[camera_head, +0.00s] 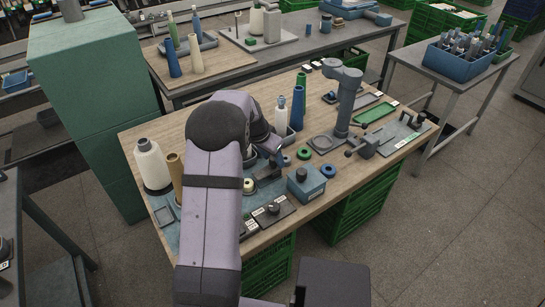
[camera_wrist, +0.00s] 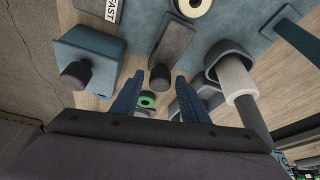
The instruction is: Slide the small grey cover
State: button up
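In the wrist view, a small grey rectangular cover (camera_wrist: 177,38) with a dark round knob (camera_wrist: 162,76) lies on the blue-grey mat, beside a white label reading FAST. My gripper (camera_wrist: 158,80) is open, its two blue fingers apart. The knob shows between and just past the fingertips, and I see no contact. Whether the fingers are level with the knob is hard to tell.
A blue box with a dark knob (camera_wrist: 92,55) stands left of the cover; it also shows in the head view (camera_head: 307,184). A white cylinder in a grey holder (camera_wrist: 236,76) stands to the right.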

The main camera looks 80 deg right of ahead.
aim_at(263, 171)
grip_shut()
jog(key=shift+w+a+b, duration=1.7)
jog(key=shift+w+a, duration=0.2)
jog(key=shift+o, duration=1.1)
grip_release()
jog(key=v, duration=0.7)
jog(key=shift+r+b, duration=0.2)
jog(key=shift+b, duration=0.15)
jog(key=shift+w+a, duration=0.1)
jog(key=shift+w, duration=0.05)
